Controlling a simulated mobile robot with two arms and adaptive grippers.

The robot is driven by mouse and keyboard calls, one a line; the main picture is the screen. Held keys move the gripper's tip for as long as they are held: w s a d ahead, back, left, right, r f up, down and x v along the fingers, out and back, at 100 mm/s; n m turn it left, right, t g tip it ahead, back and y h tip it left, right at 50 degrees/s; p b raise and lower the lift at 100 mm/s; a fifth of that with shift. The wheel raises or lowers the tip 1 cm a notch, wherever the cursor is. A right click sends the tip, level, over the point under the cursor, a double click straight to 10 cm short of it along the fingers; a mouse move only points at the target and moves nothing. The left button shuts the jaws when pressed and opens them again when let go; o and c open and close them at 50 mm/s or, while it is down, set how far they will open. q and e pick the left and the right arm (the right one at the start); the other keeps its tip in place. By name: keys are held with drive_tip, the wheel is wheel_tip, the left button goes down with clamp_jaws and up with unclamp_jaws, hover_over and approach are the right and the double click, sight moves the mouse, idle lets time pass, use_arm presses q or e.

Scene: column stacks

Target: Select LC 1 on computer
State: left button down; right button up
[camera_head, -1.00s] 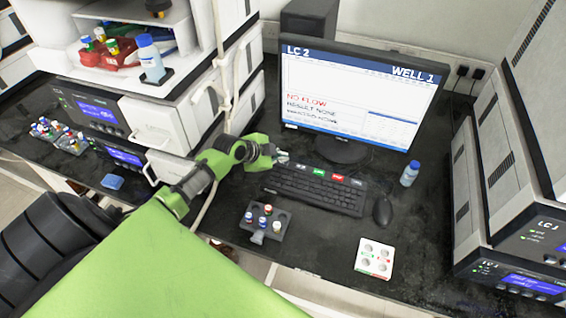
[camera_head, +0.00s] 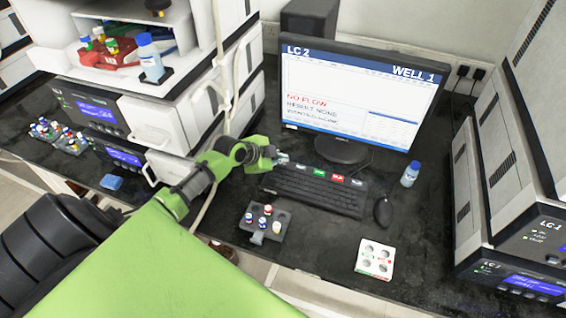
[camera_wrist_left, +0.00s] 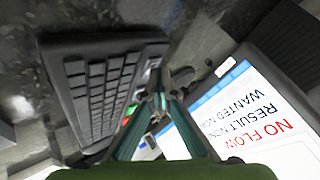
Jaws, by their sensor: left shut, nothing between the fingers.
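The computer monitor (camera_head: 352,98) stands at the back of the bench and reads "LC 2", "WELL 1" and "NO FLOW". The black keyboard (camera_head: 312,192) lies in front of it, with coloured labelled keys, green and red among them, along its far edge. My left gripper (camera_head: 281,157) is shut and empty at the keyboard's far left corner. In the left wrist view the shut fingertips (camera_wrist_left: 158,88) point down beside the keyboard (camera_wrist_left: 95,92), close to its coloured keys, with the monitor (camera_wrist_left: 240,115) at right. I cannot tell whether the fingertips touch a key. My right gripper is not in view.
A black mouse (camera_head: 383,212) lies right of the keyboard and a blue-capped bottle (camera_head: 410,174) behind it. A vial rack (camera_head: 264,223) and a white well plate (camera_head: 375,259) lie in front. Instrument stacks stand at left (camera_head: 160,122) and right (camera_head: 495,170).

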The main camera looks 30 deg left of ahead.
sight(282, 165)
use_arm(q)
drive_tip(key=shift+f, duration=0.1)
idle(0.3)
drive_tip(key=shift+r+p, duration=0.7)
drive_tip(key=shift+r, duration=0.1)
drive_tip(key=shift+r, duration=0.1)
wheel_tip(282, 165, up, 5)
drive_tip(key=p, duration=0.4)
drive_tip(key=shift+p, duration=0.3)
idle(1.2)
